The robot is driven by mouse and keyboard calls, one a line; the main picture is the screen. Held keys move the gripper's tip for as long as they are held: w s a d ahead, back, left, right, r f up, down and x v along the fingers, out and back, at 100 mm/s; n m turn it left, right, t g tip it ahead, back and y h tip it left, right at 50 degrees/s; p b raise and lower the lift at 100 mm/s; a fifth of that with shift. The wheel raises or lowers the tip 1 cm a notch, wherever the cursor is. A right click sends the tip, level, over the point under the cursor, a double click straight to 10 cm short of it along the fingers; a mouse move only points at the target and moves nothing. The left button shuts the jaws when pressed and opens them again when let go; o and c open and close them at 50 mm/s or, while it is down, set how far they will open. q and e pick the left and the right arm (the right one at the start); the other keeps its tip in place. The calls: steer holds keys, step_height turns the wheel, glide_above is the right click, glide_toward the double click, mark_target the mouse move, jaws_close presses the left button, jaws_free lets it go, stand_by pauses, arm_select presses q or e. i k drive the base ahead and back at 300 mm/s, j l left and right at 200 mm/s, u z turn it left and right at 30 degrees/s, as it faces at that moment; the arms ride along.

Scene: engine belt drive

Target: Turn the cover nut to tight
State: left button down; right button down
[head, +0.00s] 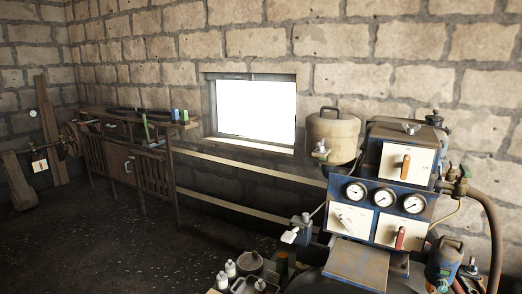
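A blue machine (373,204) with gauges and white panels stands at the right. On its upper box a dark cover (385,130) carries a small pale metal fitting (410,127) that looks like the cover nut. It is too small to tell how far it is turned. Neither of my grippers shows in the head view.
A tan canister (332,136) stands behind the machine's left side. A brown hose (490,225) curves down at its right. White-capped bottles (230,268) and containers are at the bottom centre.

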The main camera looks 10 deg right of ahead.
mark_target(409, 130)
steer(key=l+z, duration=0.1)
steer(key=z, duration=0.25)
steer(key=l+z, duration=0.1)
steer(key=z, duration=0.25)
